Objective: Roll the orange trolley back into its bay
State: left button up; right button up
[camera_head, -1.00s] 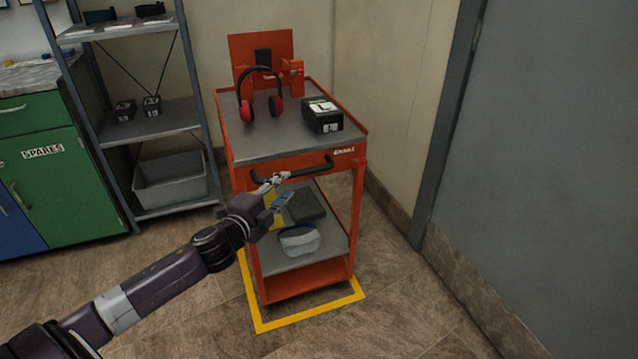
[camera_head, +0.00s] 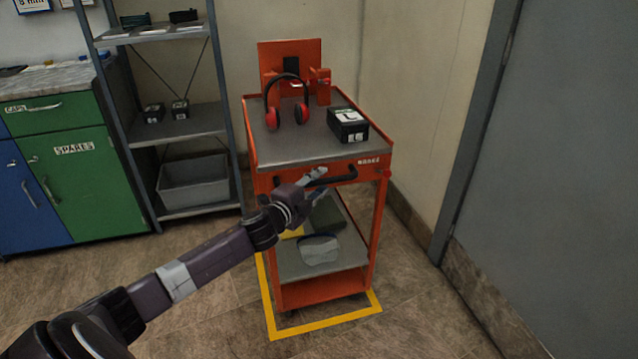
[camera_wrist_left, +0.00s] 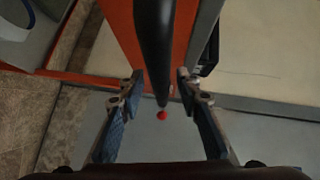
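The orange trolley (camera_head: 329,293) stands upright inside a yellow floor outline, its bay (camera_head: 325,324), against the wall corner. Its black bar handle (camera_head: 345,177) is on the front below the top tray. In the left wrist view the black handle (camera_wrist_left: 153,45) runs between the two parted fingers (camera_wrist_left: 155,92), with a gap on both sides. The gripper is open and does not clamp the bar. A red knob (camera_wrist_left: 162,115) shows beyond the bar's end. My right gripper is not in view.
Red earmuffs (camera_head: 286,105) and a black box (camera_head: 347,124) lie on the trolley's top tray. A grey shelf rack (camera_head: 180,123) and a green cabinet (camera_head: 88,178) stand to the left. A wall and a grey door (camera_head: 560,170) are to the right. The floor in front is clear.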

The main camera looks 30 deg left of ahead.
pick_arm(q)
grip_shut()
dwell(0.3)
